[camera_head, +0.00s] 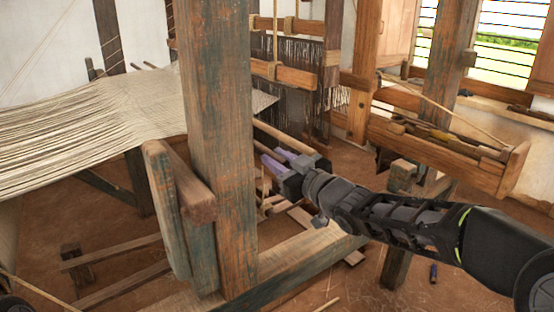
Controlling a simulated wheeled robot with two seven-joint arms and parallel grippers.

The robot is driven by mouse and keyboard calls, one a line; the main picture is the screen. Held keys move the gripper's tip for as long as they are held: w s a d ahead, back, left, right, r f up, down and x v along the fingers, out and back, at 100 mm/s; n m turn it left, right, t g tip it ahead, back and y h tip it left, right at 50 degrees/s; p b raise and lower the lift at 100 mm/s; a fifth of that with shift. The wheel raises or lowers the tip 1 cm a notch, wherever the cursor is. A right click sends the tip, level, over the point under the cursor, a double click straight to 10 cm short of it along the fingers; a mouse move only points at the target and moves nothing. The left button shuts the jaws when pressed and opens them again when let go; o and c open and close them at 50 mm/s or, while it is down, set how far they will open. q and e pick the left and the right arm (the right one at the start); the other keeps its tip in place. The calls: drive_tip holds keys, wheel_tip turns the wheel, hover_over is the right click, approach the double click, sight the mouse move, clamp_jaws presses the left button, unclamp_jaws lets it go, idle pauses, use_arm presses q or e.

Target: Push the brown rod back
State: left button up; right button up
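A brown wooden rod (286,134) runs out from behind the thick upright post, sloping down to the right, just beyond my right gripper. I take it for the task's brown rod, though other brown bars are near. My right gripper (271,158) reaches in from the right, its two purple-grey fingers pointing left towards the post. The fingers look apart, with nothing seen between them. In the picture they lie just below the rod; I cannot tell whether they touch it. The rod's left end is hidden by the post. My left gripper is not in view.
The thick weathered post (222,150) stands close to my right gripper's fingertips. Pale woven cloth (90,125) stretches across the left. A wooden trough (440,150) holding sticks is at the right. Low beams (300,262) and loose wood lie below, on the brown floor.

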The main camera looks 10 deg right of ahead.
clamp_jaws()
idle(1.0)
